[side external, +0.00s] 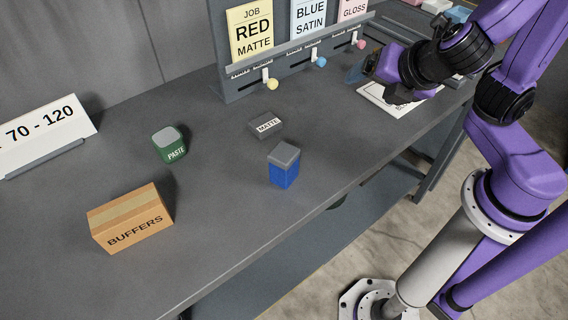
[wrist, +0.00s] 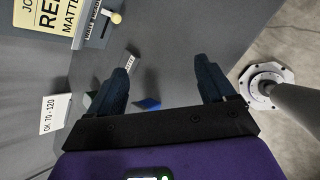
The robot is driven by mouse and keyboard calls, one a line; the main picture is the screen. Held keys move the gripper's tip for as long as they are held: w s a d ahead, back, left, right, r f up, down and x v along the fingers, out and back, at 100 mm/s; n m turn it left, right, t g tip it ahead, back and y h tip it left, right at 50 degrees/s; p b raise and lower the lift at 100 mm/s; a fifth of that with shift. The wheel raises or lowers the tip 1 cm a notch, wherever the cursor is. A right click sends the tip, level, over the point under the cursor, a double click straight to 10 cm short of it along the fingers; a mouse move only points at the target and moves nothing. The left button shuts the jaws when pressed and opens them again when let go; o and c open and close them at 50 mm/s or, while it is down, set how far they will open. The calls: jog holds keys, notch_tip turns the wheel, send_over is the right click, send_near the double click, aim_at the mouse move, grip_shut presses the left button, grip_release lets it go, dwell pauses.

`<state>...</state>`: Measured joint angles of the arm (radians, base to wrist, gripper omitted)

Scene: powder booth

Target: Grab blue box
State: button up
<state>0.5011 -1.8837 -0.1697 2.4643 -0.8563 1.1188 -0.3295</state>
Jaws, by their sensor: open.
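The blue box (side external: 284,174) with a grey lid stands upright on the grey bench, near its front edge in the side view. In the wrist view a small part of the blue box (wrist: 148,104) shows low between the fingers, close to the left one; the rest is hidden by my gripper. My gripper (side external: 357,74) is above the bench, well to the right of and behind the box in the side view, apart from it. In the wrist view my gripper (wrist: 161,66) has its fingers wide apart, with nothing between the tips.
A dark MATTE block (side external: 265,125) sits just behind the blue box. A green PASTE container (side external: 169,146) and a BUFFERS carton (side external: 131,219) stand to the left. A rack with job cards (side external: 291,62) rises at the back. The bench around the blue box's right side is clear.

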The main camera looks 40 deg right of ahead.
aim_at(277, 158)
jog(key=w+a+r+n+t+y, duration=0.1)
jog(key=a+n+t+y, duration=0.45)
jog(key=a+n, duration=0.85)
jog(key=shift+g+y, duration=0.45)
jog(key=shift+y, duration=0.1)
notch_tip(277, 158, down, 13)
jog(key=shift+w+a+r, duration=0.1)
jog(key=shift+w+r, duration=0.05)
jog(key=shift+w+f, duration=0.1)
jog(key=shift+f, duration=0.25)
jog(key=shift+x, duration=3.65)
jog(key=c, duration=1.1)
